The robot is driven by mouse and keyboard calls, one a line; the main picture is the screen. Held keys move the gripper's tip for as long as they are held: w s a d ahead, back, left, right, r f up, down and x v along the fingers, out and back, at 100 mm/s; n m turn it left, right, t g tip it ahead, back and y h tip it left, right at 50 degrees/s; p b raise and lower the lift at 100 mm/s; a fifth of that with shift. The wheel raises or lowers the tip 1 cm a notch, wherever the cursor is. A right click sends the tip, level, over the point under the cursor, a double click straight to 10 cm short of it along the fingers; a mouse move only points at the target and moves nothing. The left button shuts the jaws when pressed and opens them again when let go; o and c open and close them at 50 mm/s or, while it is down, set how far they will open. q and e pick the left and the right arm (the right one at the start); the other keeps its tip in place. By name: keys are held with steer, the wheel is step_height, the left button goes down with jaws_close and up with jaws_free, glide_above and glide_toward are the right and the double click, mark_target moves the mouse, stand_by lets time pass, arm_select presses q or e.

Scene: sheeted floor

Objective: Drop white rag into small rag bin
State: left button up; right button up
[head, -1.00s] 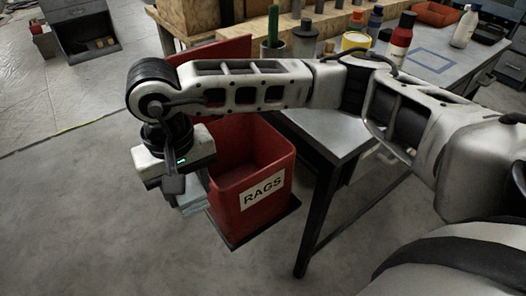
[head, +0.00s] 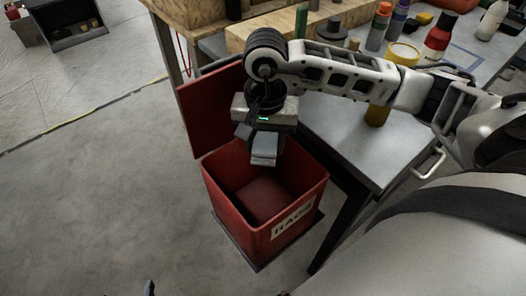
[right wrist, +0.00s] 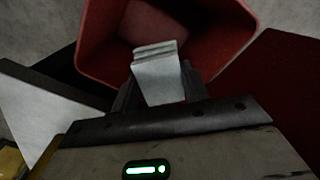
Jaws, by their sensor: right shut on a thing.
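The white rag (head: 265,149) is a folded, pale grey-white cloth. My right gripper (head: 263,137) is shut on it and points down over the open mouth of the red rag bin (head: 238,218). In the right wrist view the rag (right wrist: 157,76) sticks out from between the dark fingers, with the bin (right wrist: 103,45) beyond it. The bin's front label reads RAGS. Its inside looks empty where it shows. A small dark tip at the bottom edge of the head view seems to be part of my left gripper (head: 148,288); its jaws do not show clearly.
The bin's red lid (head: 208,112) stands open at the back left. A grey-topped workbench (head: 350,150) stands close on the right, with a yellow can (head: 402,54), a red bottle (head: 437,38) and other containers.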

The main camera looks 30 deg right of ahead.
steer(key=shift+w+f+b, duration=0.1)
steer(key=shift+f+b, duration=0.5)
steer(key=shift+f, duration=1.2)
arm_select(q)
steer(key=shift+w+d, duration=0.2)
arm_select(e)
steer(key=o, duration=1.1)
steer(key=shift+c, duration=0.2)
steer(key=shift+r, duration=0.15)
arm_select(q)
steer(key=shift+a+r+p, duration=0.1)
steer(key=shift+r+p, duration=0.05)
steer(key=shift+p, duration=0.25)
arm_select(e)
step_height(320, 180, up, 16)
